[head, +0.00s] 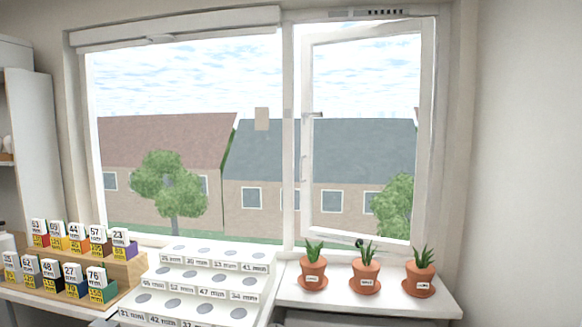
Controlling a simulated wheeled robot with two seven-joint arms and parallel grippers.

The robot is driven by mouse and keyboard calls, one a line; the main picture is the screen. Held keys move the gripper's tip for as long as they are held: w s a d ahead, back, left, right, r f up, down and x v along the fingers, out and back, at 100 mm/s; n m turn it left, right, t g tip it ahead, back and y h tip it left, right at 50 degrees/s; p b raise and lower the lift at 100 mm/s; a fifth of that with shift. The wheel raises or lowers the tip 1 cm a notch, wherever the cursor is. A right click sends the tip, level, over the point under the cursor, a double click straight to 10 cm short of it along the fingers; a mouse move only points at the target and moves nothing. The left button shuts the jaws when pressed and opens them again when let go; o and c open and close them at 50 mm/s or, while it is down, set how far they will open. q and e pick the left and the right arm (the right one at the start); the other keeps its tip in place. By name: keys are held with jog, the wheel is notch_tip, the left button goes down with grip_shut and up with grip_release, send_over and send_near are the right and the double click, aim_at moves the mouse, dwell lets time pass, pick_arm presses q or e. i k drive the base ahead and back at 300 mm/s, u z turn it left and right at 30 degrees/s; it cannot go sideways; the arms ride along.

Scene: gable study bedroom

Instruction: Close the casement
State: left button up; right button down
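The casement (307,170) is the white-framed right-hand sash of the window. It stands open, with its left side looking farther away than its right side, so it appears swung outward. A small handle (317,115) sits on its left stile. A small dark fitting (360,242) shows at the lower frame, behind the middle plant; I cannot tell exactly what it is. The fixed window frame (290,150) stands beside the casement's left stile. Neither of my grippers is in view.
Three potted plants, left (313,272), middle (365,277) and right (419,280), stand on the white sill (385,303) below the casement. A white stepped display (205,262) and a wooden rack (125,272) of numbered boxes stand to the left.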

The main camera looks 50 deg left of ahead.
aim_at(424, 27)
jog(key=u, duration=0.7)
jog(key=i, duration=1.15)
jog(key=u, duration=1.1)
